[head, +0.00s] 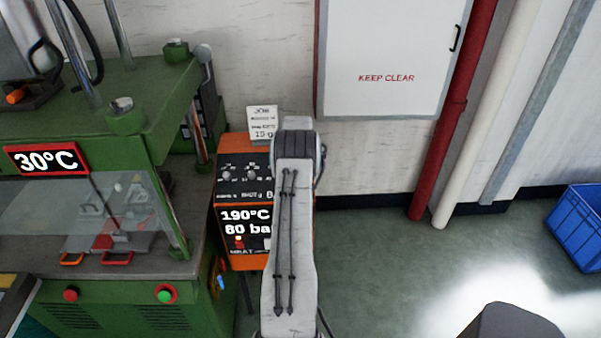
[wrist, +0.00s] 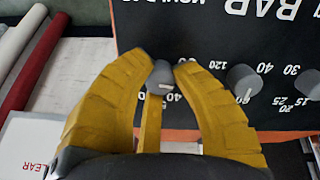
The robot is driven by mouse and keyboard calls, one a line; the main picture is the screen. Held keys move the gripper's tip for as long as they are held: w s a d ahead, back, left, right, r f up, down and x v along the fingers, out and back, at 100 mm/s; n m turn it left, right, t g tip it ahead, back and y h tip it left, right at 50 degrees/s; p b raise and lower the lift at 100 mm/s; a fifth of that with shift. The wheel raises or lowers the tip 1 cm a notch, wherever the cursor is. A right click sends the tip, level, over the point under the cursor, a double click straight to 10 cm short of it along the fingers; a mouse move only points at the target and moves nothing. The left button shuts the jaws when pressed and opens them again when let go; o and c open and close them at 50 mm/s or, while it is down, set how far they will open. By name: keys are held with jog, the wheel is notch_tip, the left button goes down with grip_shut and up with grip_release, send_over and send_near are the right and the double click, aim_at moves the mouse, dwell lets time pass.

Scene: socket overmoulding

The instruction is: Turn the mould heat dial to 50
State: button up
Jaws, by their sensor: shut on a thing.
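In the wrist view my gripper (wrist: 163,72) has its yellow fingers closed around a small grey dial knob (wrist: 159,80) on a black control panel (wrist: 215,30). The knob has a pale pointer line, and part of its scale, with numbers such as 50, shows beside the fingers. The fingers hide the rest, so I cannot read the setting exactly. The panel lettering is upside down and cut off. In the head view my arm covers the gripper and the held dial. A red-framed display (head: 47,160) on the green press reads 30°C.
The orange cabinet (head: 243,262) stands beside the green press (head: 150,110), its display (head: 246,221) showing 190°C and about 80 bar. Another grey knob (wrist: 244,79) sits close to the held one. A red pipe (head: 452,130) and blue crate (head: 585,228) are to the right.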

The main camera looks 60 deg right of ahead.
grip_shut()
jog(key=b, duration=0.3)
jog(key=shift+w+f+m, duration=0.1)
jog(key=shift+f+m, duration=0.15)
jog(key=shift+m, duration=0.05)
jog(key=shift+m+b, duration=0.3)
jog(key=shift+b, duration=0.9)
jog(key=shift+r+b, duration=0.3)
jog(key=shift+b, duration=0.2)
jog(key=o, duration=0.9)
grip_release()
